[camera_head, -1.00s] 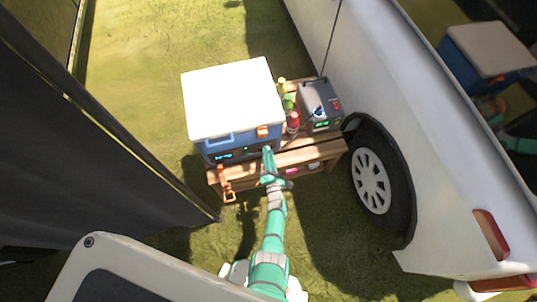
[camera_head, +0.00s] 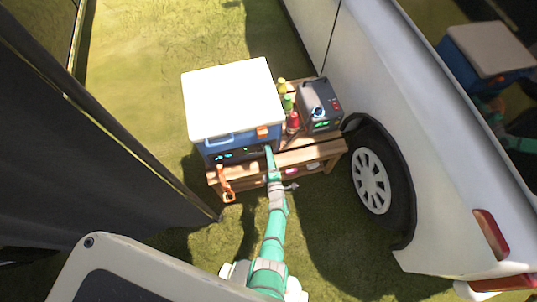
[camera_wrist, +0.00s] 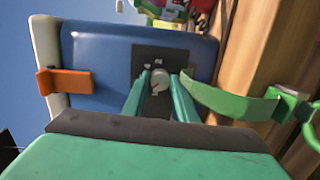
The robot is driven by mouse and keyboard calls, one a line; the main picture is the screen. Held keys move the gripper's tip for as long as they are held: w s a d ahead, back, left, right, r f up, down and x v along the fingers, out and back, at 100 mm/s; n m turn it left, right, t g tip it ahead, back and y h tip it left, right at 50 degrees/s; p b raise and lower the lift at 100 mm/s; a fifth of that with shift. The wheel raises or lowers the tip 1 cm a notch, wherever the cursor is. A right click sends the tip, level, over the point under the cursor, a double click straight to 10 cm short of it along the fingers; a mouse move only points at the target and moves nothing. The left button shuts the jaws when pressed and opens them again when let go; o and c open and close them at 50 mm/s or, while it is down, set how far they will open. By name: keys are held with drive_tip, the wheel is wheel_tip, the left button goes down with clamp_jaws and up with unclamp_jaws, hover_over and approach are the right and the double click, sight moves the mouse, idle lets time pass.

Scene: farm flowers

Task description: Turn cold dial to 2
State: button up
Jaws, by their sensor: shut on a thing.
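A blue cooler box (camera_head: 230,146) with a white lid (camera_head: 232,98) stands on a wooden bench. In the wrist view its blue front (camera_wrist: 100,65) carries a dark panel (camera_wrist: 160,57) with a small pale round dial (camera_wrist: 159,79). My gripper (camera_wrist: 160,85) is shut on the dial, one green finger on each side. The small pale marks by the dial are too blurred to read. In the head view my gripper (camera_head: 268,150) reaches the right part of the cooler's front, and the dial is hidden there.
The wooden bench (camera_head: 300,156) also bears bottles (camera_head: 292,122) and a grey device (camera_head: 320,106) to the right. A white vehicle (camera_head: 420,130) stands close on the right and a dark panel (camera_head: 80,130) on the left.

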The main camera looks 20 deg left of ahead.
drive_tip(key=m, duration=0.6)
drive_tip(key=m+g+y, duration=0.1)
drive_tip(key=m, duration=0.4)
drive_tip(key=shift+d+f+m, duration=0.1)
drive_tip(key=shift+d+m, duration=0.05)
drive_tip(key=shift+m, duration=0.25)
drive_tip(key=m+y, duration=0.1)
drive_tip(key=m, duration=0.5)
drive_tip(key=shift+g, duration=0.3)
drive_tip(key=m, duration=0.5)
drive_tip(key=shift+f+y, duration=0.1)
drive_tip(key=shift+y, duration=0.2)
drive_tip(key=o, duration=1)
drive_tip(key=shift+o, duration=0.2)
